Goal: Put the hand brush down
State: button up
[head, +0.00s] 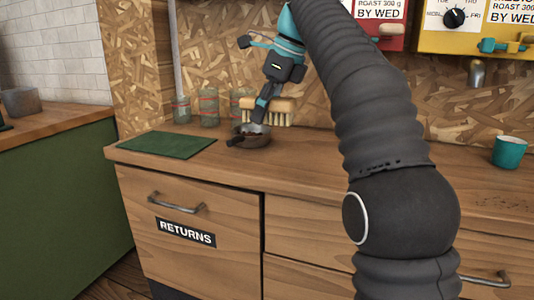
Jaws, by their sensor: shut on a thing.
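The hand brush (283,104) has a pale wooden back and light bristles pointing down. It is level, at the back of the wooden counter, behind and a little above a small dark bowl (262,141). My gripper (261,112) reaches down from the upper middle and is shut on the brush; its fingers cover part of the brush's middle. I cannot tell whether the bristles touch the counter.
A green mat (167,145) lies flat and bare on the counter's left end. Several banded glasses (209,108) stand behind, by the chipboard wall. A teal cup (508,152) stands far right. A drawer labelled RETURNS (186,233) is shut below.

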jog(key=shift+w+f, duration=0.15)
send_over(260, 163)
jog(key=d, duration=0.1)
jog(key=f, duration=0.4)
jog(key=shift+s+f, duration=0.3)
jog(key=shift+f, duration=0.05)
jog(key=shift+f+b, duration=1.05)
jog(key=shift+f, duration=1.4)
jog(key=shift+f, duration=0.1)
jog(key=o, duration=1.2)
